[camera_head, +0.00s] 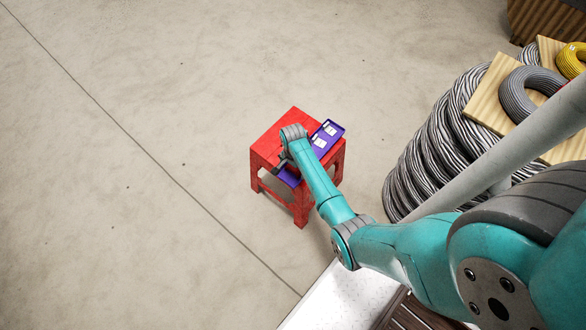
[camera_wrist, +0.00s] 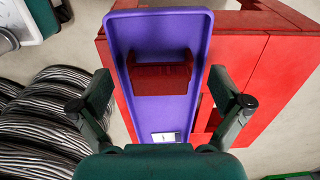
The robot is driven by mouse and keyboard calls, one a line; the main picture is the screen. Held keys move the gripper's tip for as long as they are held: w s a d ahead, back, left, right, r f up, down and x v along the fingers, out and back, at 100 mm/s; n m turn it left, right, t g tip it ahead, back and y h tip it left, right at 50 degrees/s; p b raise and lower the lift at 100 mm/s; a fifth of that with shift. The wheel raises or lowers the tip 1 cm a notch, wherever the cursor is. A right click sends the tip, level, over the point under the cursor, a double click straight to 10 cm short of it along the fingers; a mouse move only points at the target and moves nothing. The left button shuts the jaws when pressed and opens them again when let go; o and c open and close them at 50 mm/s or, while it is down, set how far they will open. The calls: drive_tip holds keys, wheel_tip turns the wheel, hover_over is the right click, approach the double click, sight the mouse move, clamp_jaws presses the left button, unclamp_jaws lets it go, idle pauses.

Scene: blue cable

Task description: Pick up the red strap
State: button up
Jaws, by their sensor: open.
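The red strap (camera_wrist: 161,74) shows in the wrist view as a dark red folded band lying across a purple tray (camera_wrist: 155,25). In the head view, my arm hides the strap. The tray (camera_head: 324,136) lies on a red stool. My gripper (camera_wrist: 161,88) is open, with one finger on each side of the picture and the strap between them in view. Nothing is held. I cannot tell how far above the strap the fingers are. My gripper is mostly hidden behind my wrist in the head view.
The red stool (camera_head: 268,146) stands on bare floor. White labels or small items (camera_head: 330,129) are on the tray. Stacked grey cable coils (camera_head: 430,150) with wooden boards stand to the right, with a yellow coil (camera_head: 571,60) on top. The floor left of the stool is clear.

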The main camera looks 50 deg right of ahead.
drive_tip(key=c, duration=0.9)
